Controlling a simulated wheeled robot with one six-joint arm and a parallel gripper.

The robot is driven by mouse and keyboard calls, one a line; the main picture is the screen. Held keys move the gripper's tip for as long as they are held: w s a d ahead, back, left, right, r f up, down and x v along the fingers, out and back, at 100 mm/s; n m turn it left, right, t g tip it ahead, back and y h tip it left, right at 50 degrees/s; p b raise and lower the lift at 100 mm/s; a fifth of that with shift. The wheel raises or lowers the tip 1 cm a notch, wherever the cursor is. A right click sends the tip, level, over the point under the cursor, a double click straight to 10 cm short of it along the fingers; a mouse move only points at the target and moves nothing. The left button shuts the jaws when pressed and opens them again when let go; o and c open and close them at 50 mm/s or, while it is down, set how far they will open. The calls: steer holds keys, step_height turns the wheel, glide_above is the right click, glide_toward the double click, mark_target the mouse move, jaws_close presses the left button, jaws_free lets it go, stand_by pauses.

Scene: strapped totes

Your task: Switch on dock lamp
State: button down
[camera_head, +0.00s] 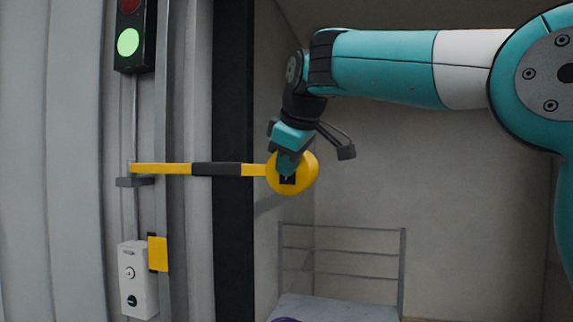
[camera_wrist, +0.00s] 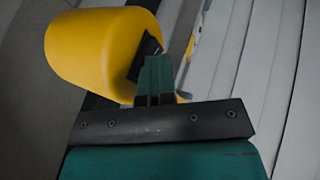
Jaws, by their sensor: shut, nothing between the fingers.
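The dock lamp has a yellow round head (camera_head: 308,175) on a yellow and black arm (camera_head: 215,169) reaching out from the wall at left. No glow shows on the head. In the wrist view, the yellow lamp head (camera_wrist: 95,50) fills the upper left. A black part (camera_wrist: 147,57) on its side meets my fingertips. My gripper (camera_head: 287,178) is shut and empty, in front of the lamp head; it also shows in the wrist view (camera_wrist: 155,72). The fingers seem to touch the black part, but contact is not certain. They partly hide it.
A signal box (camera_head: 130,42) with a lit green light hangs at upper left. Below are a white control box (camera_head: 138,285) and a yellow plate (camera_head: 158,254). A grey metal rack (camera_head: 341,252) stands below the lamp, inside the bay.

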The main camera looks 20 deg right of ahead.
steer(key=shift+s, duration=0.1)
steer(key=s+a+r+p, duration=0.2)
steer(key=s+r+p, duration=0.2)
steer(key=s+r, duration=0.4)
steer(key=shift+s+r, duration=0.3)
steer(key=shift+s, duration=0.1)
steer(key=w+d+b+x, duration=0.1)
steer(key=d+x, duration=0.1)
steer(key=x, duration=1.1)
steer(key=shift+r+b, duration=0.15)
steer(key=shift+b, duration=0.15)
